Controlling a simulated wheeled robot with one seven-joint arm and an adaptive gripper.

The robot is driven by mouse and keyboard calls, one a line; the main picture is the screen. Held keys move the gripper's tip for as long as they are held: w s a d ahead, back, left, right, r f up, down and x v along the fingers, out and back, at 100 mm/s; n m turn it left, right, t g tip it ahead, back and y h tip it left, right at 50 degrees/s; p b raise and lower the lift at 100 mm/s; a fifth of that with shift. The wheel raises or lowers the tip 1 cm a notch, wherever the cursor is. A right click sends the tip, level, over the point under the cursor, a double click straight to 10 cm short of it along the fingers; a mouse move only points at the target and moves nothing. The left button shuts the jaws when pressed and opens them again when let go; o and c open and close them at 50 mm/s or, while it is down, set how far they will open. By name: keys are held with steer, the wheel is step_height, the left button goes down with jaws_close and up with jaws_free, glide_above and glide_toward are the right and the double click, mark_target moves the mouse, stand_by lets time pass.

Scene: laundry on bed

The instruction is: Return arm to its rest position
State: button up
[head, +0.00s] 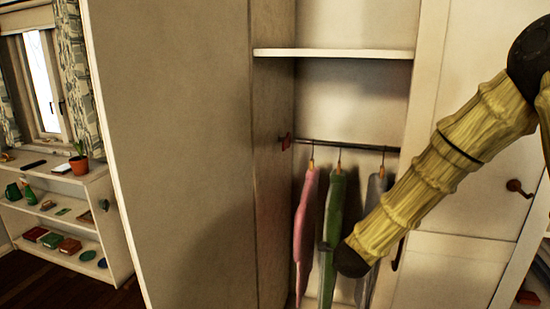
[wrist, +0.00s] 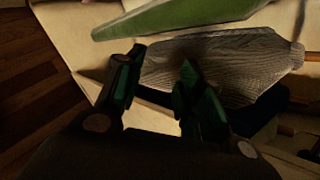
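My arm reaches from the upper right into an open wardrobe in the head view. My gripper is mostly hidden there behind the arm's dark end. In the wrist view my gripper (wrist: 163,58) has its two fingers apart, with no garment clearly held between them. A grey striped garment (wrist: 225,55) lies just beyond the fingertips. A green garment (wrist: 190,15) is above it in that view. In the head view a pink garment (head: 305,225), a green garment (head: 335,215) and a grey garment (head: 376,195) hang on the rail, with the arm's end in front of the green and grey ones.
The wardrobe has a shelf (head: 335,53) above the rail (head: 350,145). A large open door panel (head: 180,150) stands left of the garments, and a closed door (head: 470,190) is to the right. A low bookshelf (head: 98,172) with small objects stands by the window at far left.

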steer(key=s+f+n+g+y, duration=0.1)
steer(key=s+f+n+g, duration=0.3)
steer(key=s+f+n, duration=1.35)
steer(key=s+f+n+g, duration=0.1)
steer(key=s+f+n, duration=0.2)
steer(key=s, duration=0.6)
steer(key=s+d+f+n+g+y, duration=0.1)
steer(key=s+f+n+g, duration=0.1)
steer(key=s+f, duration=0.6)
steer(key=s+f+n+g, duration=0.2)
steer(key=s+f+n, duration=0.2)
steer(key=s, duration=0.7)
steer(key=shift+s+d+f+n+y, duration=0.25)
steer(key=shift+s+f+n+y, duration=0.1)
steer(key=shift+f, duration=0.5)
